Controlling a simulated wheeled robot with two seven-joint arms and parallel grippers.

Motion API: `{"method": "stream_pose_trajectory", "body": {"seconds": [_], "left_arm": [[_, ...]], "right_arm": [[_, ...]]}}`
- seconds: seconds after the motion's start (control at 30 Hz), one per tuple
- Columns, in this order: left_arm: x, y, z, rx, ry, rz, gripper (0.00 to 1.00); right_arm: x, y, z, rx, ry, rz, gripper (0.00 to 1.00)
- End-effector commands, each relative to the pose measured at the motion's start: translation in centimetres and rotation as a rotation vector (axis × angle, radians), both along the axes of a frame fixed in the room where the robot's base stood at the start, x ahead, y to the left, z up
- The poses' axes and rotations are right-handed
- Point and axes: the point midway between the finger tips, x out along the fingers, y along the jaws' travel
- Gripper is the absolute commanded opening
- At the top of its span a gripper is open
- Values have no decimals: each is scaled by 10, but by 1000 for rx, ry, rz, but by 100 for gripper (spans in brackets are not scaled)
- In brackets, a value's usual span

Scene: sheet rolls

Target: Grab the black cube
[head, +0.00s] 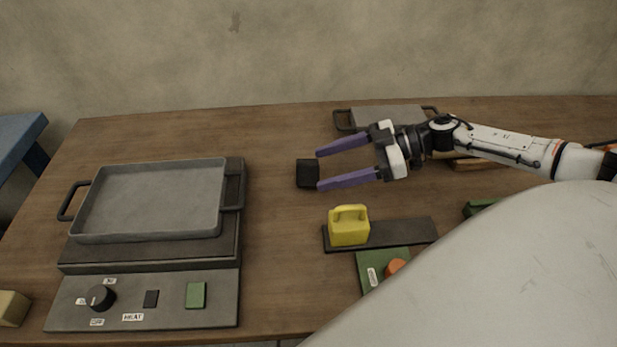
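The black cube (307,173) sits on the wooden table near the middle of the head view. My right gripper (318,170) comes in from the right with its two purple fingers spread apart. Its fingertips point left and are right at the cube's right side. Whether they touch the cube or reach beside it I cannot tell. Nothing is held between the fingers. My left gripper is not in view.
A grey pan (150,200) rests on a heater with a control panel (140,302) at the left. A yellow handled block (349,228) stands on a dark strip (405,233) in front of my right gripper. A grey tray (388,116) lies behind it.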

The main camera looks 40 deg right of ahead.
Motion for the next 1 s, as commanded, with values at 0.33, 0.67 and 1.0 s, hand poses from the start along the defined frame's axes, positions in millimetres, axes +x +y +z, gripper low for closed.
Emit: {"method": "stream_pose_trajectory", "body": {"seconds": [0.33,0.67,1.0], "left_arm": [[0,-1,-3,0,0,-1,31],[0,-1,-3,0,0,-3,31],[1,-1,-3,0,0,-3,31]], "right_arm": [[14,35,-27,0,25,14,61],[44,66,-36,3,22,14,61],[48,72,-39,-1,22,13,61]]}}
